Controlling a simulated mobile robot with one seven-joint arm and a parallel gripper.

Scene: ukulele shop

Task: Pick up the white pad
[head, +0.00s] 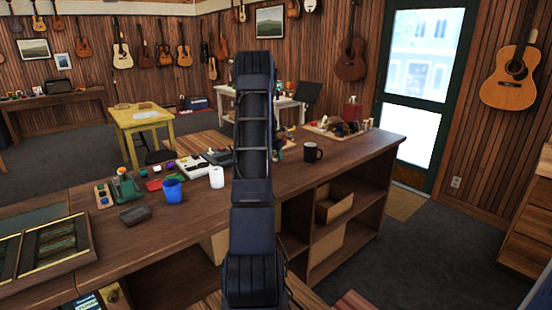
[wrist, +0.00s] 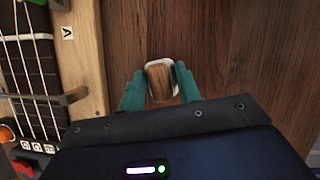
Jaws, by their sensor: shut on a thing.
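In the wrist view, my gripper (wrist: 159,80) has its two teal fingers on either side of a small item with a white rounded edge, which looks like the white pad (wrist: 161,61). A brown wood-coloured piece or face shows between the fingers, in front of that white edge; I cannot tell whether it is part of the pad. The gripper is shut on the item, above or against a dark brown wooden surface. In the head view, my arm hides the gripper and the pad.
Left in the wrist view lies a stringed fretboard (wrist: 30,75) with a pale wooden edge.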

